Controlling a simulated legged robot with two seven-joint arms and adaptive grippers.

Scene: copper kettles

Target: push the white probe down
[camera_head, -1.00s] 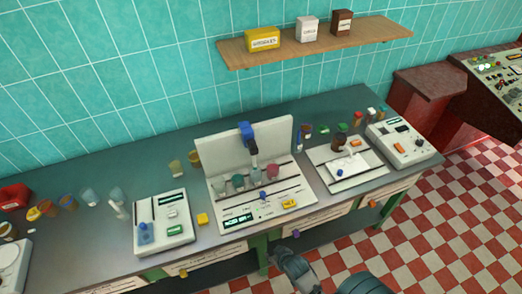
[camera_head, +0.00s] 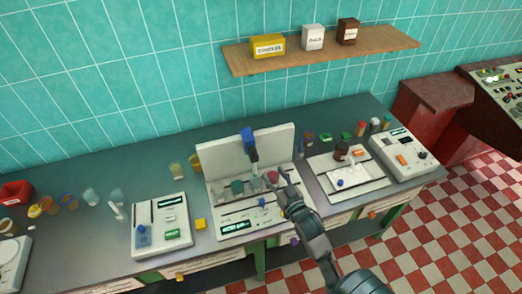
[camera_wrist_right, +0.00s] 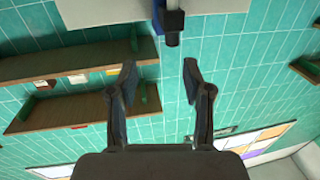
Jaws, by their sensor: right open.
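The central white machine (camera_head: 213,165) has a tall back panel and a sloped front with a display. A blue head (camera_head: 249,137) with a dark arm (camera_head: 254,155) juts from its panel. A small pale part shows under that arm; I cannot tell for certain that it is the white probe. My right gripper (camera_head: 282,177) is open and empty, in front of the machine's right side, beside the pink cup (camera_head: 271,178). In the right wrist view the open fingers (camera_wrist_right: 159,67) point toward a black block (camera_wrist_right: 173,41) with a blue part. My left gripper is not in view.
Small cups (camera_head: 237,187) stand in the central machine. A white device (camera_head: 145,215) stands left, a white tray (camera_head: 365,180) and another device (camera_head: 400,150) right. A wooden shelf (camera_head: 330,52) with boxes hangs above.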

